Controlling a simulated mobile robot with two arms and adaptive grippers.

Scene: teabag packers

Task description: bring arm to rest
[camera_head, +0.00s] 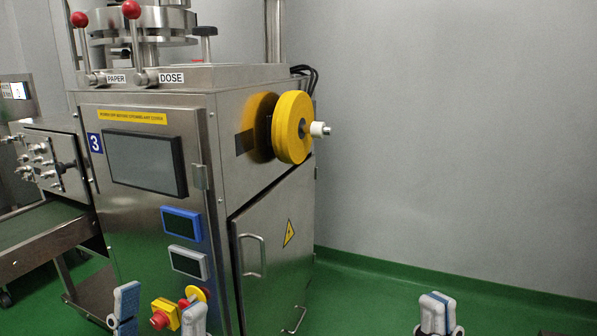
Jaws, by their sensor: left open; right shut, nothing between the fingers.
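My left gripper (160,302) is at the bottom left, in front of the steel packing machine (255,185). Its two pale-tipped fingers are spread apart, with nothing held between them. The machine's red and yellow emergency knobs show behind and between the fingers. My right gripper (436,312) is at the bottom, right of centre, over the green floor. Its fingers are together and hold nothing. Both arms are mostly below the picture edge.
A green conveyor (40,225) stands at left. The green floor (370,300) is open at right, before a grey wall (460,130).

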